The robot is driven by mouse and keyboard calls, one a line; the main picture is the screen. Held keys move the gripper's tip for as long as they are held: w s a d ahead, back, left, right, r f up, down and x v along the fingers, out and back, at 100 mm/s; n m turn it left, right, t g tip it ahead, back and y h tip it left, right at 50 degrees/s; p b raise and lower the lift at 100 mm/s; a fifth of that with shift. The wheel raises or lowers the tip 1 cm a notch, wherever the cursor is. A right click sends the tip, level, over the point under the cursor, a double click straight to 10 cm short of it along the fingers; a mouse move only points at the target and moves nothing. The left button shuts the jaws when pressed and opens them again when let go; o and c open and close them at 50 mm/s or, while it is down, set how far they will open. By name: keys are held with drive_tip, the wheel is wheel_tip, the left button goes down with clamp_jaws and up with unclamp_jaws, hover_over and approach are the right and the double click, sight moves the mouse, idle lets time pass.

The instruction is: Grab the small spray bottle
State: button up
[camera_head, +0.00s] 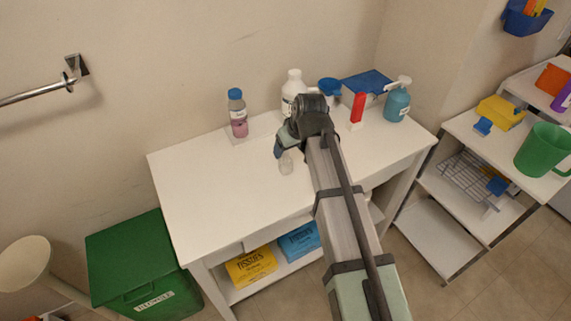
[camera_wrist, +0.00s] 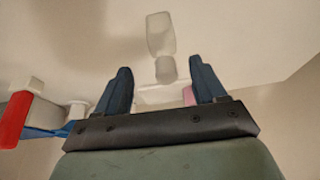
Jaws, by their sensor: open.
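A small pale, translucent bottle (camera_head: 286,164), which looks like the small spray bottle, stands on the white table just below my gripper (camera_head: 284,150) in the head view. My gripper and arm hide part of its top. In the wrist view the bottle (camera_wrist: 160,36) shows with its narrower cap end towards me, between the lines of the two dark blue fingers. My gripper (camera_wrist: 160,66) is open in the wrist view, with a gap on both sides of the bottle. I cannot tell whether the cap end is between the fingertips or just beyond them.
The table's left front is clear.

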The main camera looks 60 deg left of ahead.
sight(285, 163)
drive_tip(key=shift+s+d+x, duration=0.15)
drive_tip(key=shift+d+x, duration=0.05)
drive_tip(key=shift+x, duration=1.05)
drive_tip(key=shift+s+d+x, duration=0.1)
drive_tip(key=shift+d+x, duration=0.1)
drive_tip(key=shift+x, duration=1.1)
drive_tip(key=shift+f, duration=0.15)
drive_tip(key=c, duration=1.2)
